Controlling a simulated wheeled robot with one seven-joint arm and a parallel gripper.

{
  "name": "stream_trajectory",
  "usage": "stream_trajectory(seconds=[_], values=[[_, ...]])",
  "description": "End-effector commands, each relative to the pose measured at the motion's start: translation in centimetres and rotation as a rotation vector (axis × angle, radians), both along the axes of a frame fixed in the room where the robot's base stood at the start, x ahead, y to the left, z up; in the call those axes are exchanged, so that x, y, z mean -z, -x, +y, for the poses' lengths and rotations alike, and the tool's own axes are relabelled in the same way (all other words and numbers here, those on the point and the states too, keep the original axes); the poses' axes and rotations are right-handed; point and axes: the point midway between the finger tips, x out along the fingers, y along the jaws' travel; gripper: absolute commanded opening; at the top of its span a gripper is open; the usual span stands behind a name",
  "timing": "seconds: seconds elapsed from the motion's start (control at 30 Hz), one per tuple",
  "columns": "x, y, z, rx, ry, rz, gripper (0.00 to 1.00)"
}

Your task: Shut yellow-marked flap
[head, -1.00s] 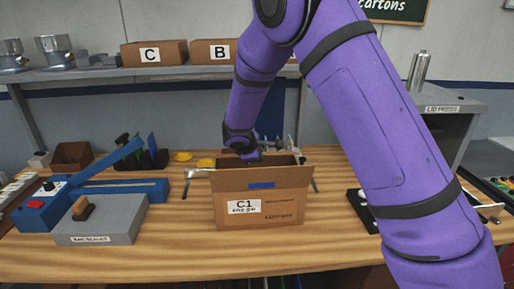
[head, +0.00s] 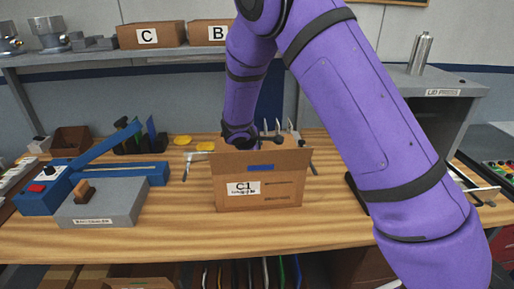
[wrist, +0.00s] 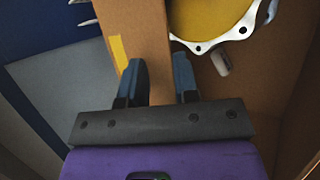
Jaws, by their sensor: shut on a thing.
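The carton C1 (head: 285,203) stands on the bench, with its front flap up and a blue mark on it. In the wrist view, a cardboard flap (wrist: 138,28) with a yellow mark (wrist: 118,52) runs between the fingers of my gripper (wrist: 161,78). The gripper is shut on this flap. In the head view my wrist is over the carton's far left part, and the fingers are hidden behind the front flap. A round metal housing with a yellow face (wrist: 210,18) lies right of the flap in the wrist view, inside the carton.
A blue and grey bag sealer (head: 100,205) stands left of the carton. Yellow discs (head: 183,140) lie behind it, and metal clamp-like parts (head: 197,157) stand beside it. A lid press (head: 440,100) is at the right. Bare bench lies in front of the carton.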

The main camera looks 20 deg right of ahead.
Motion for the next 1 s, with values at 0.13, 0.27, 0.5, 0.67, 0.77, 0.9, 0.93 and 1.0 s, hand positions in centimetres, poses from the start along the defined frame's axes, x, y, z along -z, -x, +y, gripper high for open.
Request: stream_trajectory(seconds=[0.13, 0.27, 0.5, 0.67, 0.77, 0.9, 0.93, 1.0], values=[[0.8, 0.4, -0.1, 0.000, 0.001, 0.015, 0.00], [0.8, 0.4, -0.1, -0.001, 0.001, 0.016, 0.36], [0.7, 0.3, -0.1, 0.000, 0.001, 0.015, 0.36], [0.1, 0.7, 0.4, -0.001, 0.000, 0.013, 0.36], [-1.1, 1.3, 1.1, -0.004, 0.000, 0.009, 0.36], [-3.3, 2.6, 2.4, -0.003, -0.001, 0.005, 0.36], [-3.7, 2.9, 2.7, -0.003, -0.003, 0.004, 0.36], [-4.8, 3.5, 3.3, -0.003, -0.002, 0.003, 0.36]])
